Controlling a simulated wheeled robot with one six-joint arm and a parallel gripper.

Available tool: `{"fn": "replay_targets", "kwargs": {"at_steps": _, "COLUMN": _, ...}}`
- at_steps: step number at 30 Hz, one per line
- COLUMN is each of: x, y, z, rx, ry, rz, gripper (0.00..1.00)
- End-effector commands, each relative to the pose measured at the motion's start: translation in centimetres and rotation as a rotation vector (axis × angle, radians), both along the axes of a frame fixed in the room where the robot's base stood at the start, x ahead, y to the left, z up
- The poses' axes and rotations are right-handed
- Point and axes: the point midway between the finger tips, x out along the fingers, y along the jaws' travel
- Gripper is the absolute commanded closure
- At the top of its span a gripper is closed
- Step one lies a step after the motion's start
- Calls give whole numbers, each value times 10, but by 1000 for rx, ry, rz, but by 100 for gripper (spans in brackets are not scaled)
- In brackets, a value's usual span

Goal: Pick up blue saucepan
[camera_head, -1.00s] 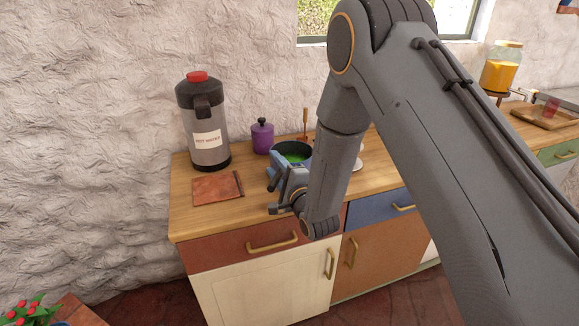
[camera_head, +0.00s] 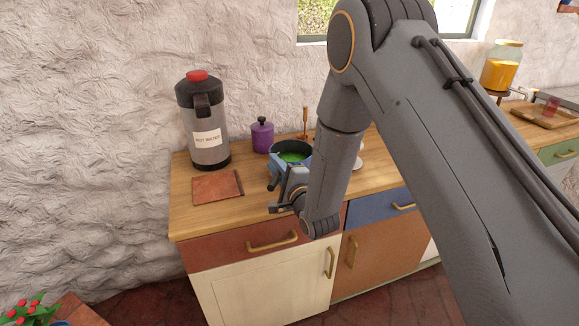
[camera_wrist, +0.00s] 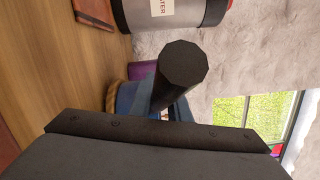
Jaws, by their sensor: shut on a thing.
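The blue saucepan, with a dark rim and green contents (camera_head: 293,157), is at the counter's middle, partly hidden by my arm. In the wrist view its blue side (camera_wrist: 133,98) and a thick black handle (camera_wrist: 183,72) show close up. My gripper (camera_head: 275,173) is at the pan's near left side, over the counter's front part, and is shut on the saucepan. The grip itself is partly hidden, and I cannot tell whether the pan's base touches the counter.
A hot water dispenser (camera_head: 207,125) stands at the back left, with a purple lidded pot (camera_head: 262,135) beside it. A reddish board (camera_head: 216,188) lies at front left. A wooden-handled thing (camera_head: 305,122) stands behind the saucepan. A white dish (camera_head: 357,163) is partly behind my arm.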

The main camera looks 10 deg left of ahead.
Motion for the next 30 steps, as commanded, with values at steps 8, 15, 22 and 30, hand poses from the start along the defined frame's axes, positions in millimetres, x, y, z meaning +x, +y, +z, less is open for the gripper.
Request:
{"fn": "replay_targets", "kwargs": {"at_steps": 8, "x": 0, "y": 0, "z": 0, "rx": 0, "ry": 0, "rz": -1, "gripper": 100}}
{"fn": "replay_targets", "kwargs": {"at_steps": 15, "x": 0, "y": 0, "z": 0, "rx": 0, "ry": 0, "rz": -1, "gripper": 100}}
{"fn": "replay_targets", "kwargs": {"at_steps": 22, "x": 1, "y": 0, "z": 2, "rx": 2, "ry": -6, "rz": 0, "gripper": 100}}
{"fn": "replay_targets", "kwargs": {"at_steps": 30, "x": 1, "y": 1, "z": 9, "rx": 2, "ry": -6, "rz": 0, "gripper": 100}}
